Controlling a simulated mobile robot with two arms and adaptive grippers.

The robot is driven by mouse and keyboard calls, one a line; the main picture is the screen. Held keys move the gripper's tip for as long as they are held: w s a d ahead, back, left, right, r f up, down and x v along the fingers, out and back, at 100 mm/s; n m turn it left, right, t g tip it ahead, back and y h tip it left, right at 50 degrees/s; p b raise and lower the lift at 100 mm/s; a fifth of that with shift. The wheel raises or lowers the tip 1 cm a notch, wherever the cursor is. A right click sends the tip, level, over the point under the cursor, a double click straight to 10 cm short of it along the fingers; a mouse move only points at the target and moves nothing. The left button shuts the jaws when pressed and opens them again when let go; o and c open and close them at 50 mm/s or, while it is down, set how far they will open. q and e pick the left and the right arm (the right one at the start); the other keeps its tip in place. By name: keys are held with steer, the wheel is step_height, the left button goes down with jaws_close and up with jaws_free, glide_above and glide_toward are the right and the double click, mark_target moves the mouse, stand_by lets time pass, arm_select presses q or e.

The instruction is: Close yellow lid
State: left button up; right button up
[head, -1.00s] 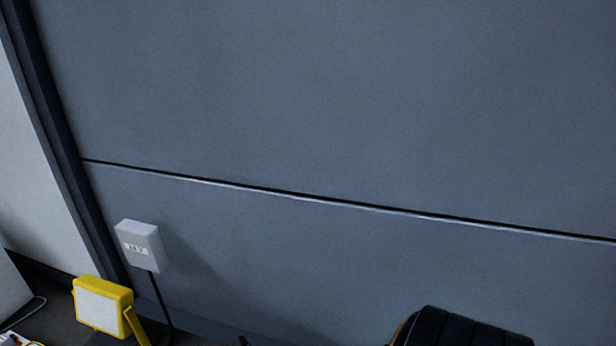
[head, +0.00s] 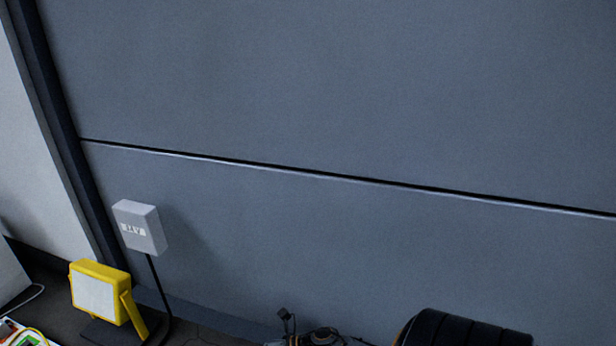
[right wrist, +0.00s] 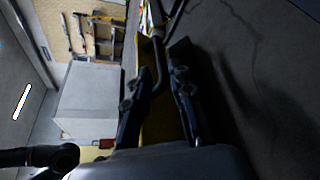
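In the right wrist view, a yellow surface (right wrist: 165,118) shows in the gap between the fingers of my right gripper (right wrist: 162,45). It may be part of the yellow lid, but most of it is hidden by the fingers. A dark bent bar (right wrist: 161,72) runs between the fingers. The fingers stand apart, and I cannot see them clamped on the bar. No yellow lid can be made out in the head view.
A yellow work light (head: 98,292) stands at the lower left of the head view, near a grey wall box (head: 139,228) with a cable. A dark ribbed object (head: 465,328) is at the bottom right. A pale cabinet (right wrist: 88,98) shows in the right wrist view.

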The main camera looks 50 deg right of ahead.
steer(key=s+d+r+m+g+h+p, duration=0.1)
steer(key=s+r+m+h+p, duration=0.3)
steer(key=s+m+p, duration=0.6)
steer(key=s+r+m+g+h+p, duration=0.4)
steer(key=s+r+m+p, duration=0.5)
steer(key=p, duration=2.4)
steer(key=m+h, duration=0.1)
steer(key=m, duration=0.2)
steer(key=shift+s+d, duration=0.4)
